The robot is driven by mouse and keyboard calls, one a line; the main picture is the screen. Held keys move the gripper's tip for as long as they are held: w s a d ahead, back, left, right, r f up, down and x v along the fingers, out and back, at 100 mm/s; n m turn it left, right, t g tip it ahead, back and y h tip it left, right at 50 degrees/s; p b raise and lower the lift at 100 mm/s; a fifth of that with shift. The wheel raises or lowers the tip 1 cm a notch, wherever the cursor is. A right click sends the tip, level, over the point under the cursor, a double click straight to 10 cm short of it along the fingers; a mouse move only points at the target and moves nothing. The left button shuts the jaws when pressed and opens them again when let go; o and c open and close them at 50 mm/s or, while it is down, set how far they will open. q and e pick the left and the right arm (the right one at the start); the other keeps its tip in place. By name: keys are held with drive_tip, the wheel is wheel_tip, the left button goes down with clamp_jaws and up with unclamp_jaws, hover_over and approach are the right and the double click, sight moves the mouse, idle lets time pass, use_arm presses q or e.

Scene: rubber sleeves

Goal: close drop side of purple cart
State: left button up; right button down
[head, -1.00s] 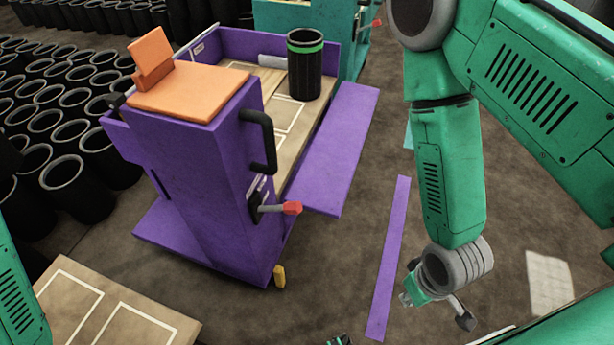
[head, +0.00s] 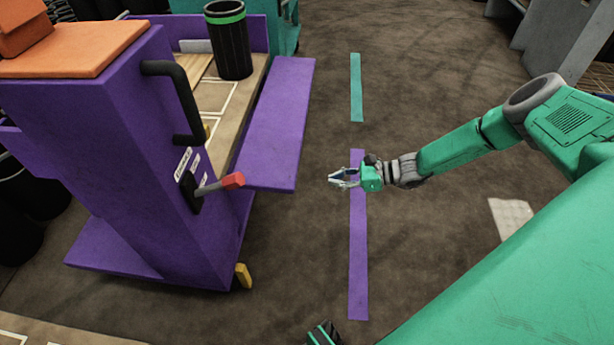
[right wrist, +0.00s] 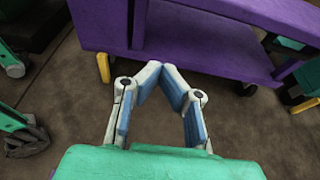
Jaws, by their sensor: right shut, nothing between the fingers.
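The purple cart (head: 120,170) stands at the left in the head view. Its drop side (head: 275,125) is folded outward and sticks out to the right of the bed, roughly level. A lever with a red grip (head: 232,181) is on the cart's end panel, below a black handle (head: 178,100). My right gripper (head: 338,178) is shut and empty, to the right of the drop side's near corner and apart from it. In the right wrist view, the gripper's blue-padded fingers (right wrist: 162,72) come together in front of purple cart panels (right wrist: 215,35).
A black sleeve with a green band (head: 229,40) stands on the cart bed. A teal cart (head: 270,20) is behind. Purple (head: 358,250) and teal (head: 356,88) floor strips mark the open floor at the right. An orange seat-like piece (head: 75,50) tops the cart's end panel.

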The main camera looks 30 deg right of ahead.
drive_tip(key=b+x, duration=0.3)
drive_tip(key=x, duration=0.7)
wheel_tip(320, 180, up, 4)
drive_tip(key=shift+d+r, duration=0.1)
